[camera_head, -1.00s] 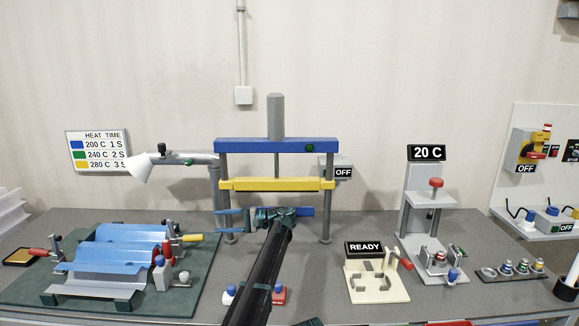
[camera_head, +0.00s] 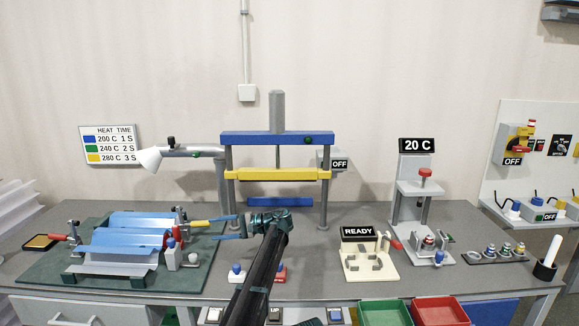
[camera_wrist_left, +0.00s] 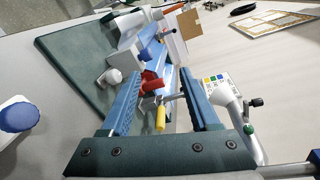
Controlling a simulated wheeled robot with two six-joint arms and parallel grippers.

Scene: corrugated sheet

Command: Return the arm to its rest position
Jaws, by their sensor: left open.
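My left arm reaches up from the bottom middle of the head view. Its gripper (camera_head: 216,227) points left with its two blue fingers apart and nothing between them. It is in front of the press (camera_head: 277,139) and right of the green mat (camera_head: 205,262) that bears the blue corrugated sheets (camera_head: 128,240). In the left wrist view the open gripper (camera_wrist_left: 160,76) shows both fingers, with a red clamp handle (camera_wrist_left: 151,82) and a yellow handle (camera_wrist_left: 161,119) seen beyond, between them. My right gripper is not in view.
A blue bar (camera_head: 280,202) lies under the press's yellow beam. A lamp-like arm (camera_head: 184,153) stands left of the press. The READY fixture (camera_head: 370,262) and the 20 C stand (camera_head: 414,191) are to the right. Green (camera_head: 385,313) and red (camera_head: 440,311) trays are below the bench front.

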